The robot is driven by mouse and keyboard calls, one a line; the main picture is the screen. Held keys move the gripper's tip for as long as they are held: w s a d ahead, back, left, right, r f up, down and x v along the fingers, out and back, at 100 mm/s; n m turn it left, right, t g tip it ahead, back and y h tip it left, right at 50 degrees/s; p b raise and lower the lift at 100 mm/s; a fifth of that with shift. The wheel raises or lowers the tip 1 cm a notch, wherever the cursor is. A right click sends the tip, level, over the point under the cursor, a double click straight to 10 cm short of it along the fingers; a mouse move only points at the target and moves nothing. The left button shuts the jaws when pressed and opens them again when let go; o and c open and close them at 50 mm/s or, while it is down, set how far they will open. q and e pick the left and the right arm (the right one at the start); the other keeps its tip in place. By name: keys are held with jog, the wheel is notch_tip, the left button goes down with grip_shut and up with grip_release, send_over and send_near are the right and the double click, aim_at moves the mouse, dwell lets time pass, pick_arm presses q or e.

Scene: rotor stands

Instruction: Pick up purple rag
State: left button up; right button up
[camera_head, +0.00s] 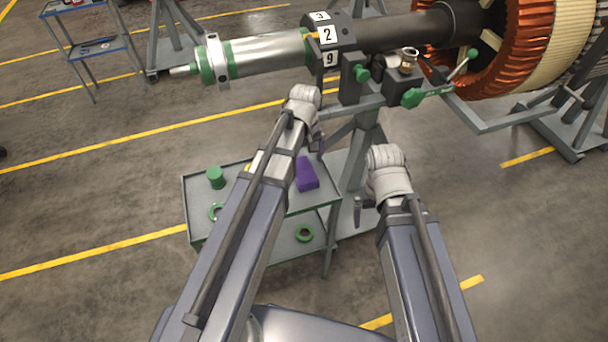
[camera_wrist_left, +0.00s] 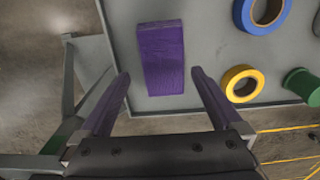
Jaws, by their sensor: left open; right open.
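The purple rag (camera_head: 307,175) is a folded, block-shaped cloth on the top shelf of a grey cart (camera_head: 195,205), near its right side. In the left wrist view the rag (camera_wrist_left: 162,48) lies flat on the grey shelf. My left gripper (camera_wrist_left: 160,73) is open, with one finger on each side of the rag's near end in that view. It appears above the rag, with nothing held. In the head view my left gripper is mostly hidden behind its own arm. My right gripper (camera_head: 360,208) is small and partly hidden, to the right of the cart.
A green cylinder (camera_head: 215,177) and a green ring (camera_head: 215,211) share the shelf. Blue tape (camera_wrist_left: 262,14) and yellow tape (camera_wrist_left: 241,83) lie right of the rag in the wrist view. A shaft (camera_head: 270,52) on a grey stand rises behind the cart. Another green ring (camera_head: 304,234) sits lower.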

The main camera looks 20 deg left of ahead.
aim_at(304, 170)
pick_arm(q)
jog(key=shift+s+a+f+b, duration=0.15)
jog(key=shift+f+b, duration=2.35)
jog(key=shift+f, duration=0.1)
jog(key=shift+r, duration=0.1)
jog(key=c, duration=1.2)
jog(key=shift+r, duration=0.1)
notch_tip(304, 170, up, 10)
jog(key=p, duration=1)
